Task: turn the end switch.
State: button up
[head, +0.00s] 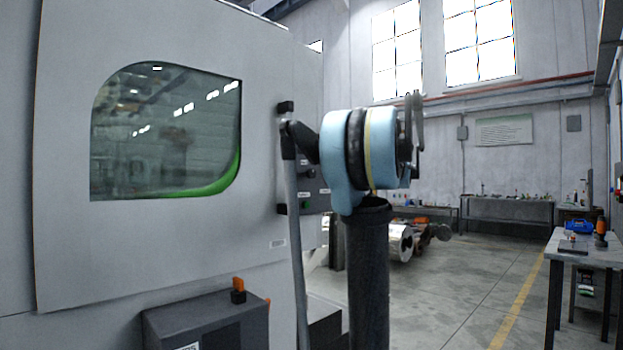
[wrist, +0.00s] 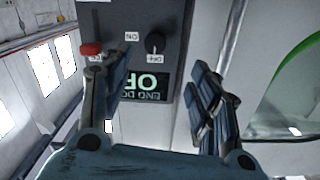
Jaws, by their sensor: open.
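The black rotary switch (wrist: 155,43) sits on a dark control panel (wrist: 118,14) in the wrist view, with ON and OFF labels beside it. The picture's lettering is upside down. A dark plate with pale green letters (wrist: 150,85), starting "END", lies below the switch in the picture. My gripper (wrist: 160,63) is open and empty. Its two dark fingers stand apart, one on each side of the plate, with the switch beyond their tips. I cannot tell the exact gap. In the head view the panel (head: 313,201) is partly hidden behind my arm.
A red button (wrist: 91,48) is near the left finger in the wrist view. The machine's door window (head: 165,130) is left of my arm in the head view. A workbench (head: 575,246) stands at the right, with open floor (head: 460,285) between.

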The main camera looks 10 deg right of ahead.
aim_at(313, 173)
jog(key=x, duration=1.1)
jog(key=r+x, duration=0.1)
jog(key=x, duration=0.5)
jog(key=shift+w+d, duration=0.3)
jog(key=shift+w, duration=0.15)
jog(key=c, duration=1.1)
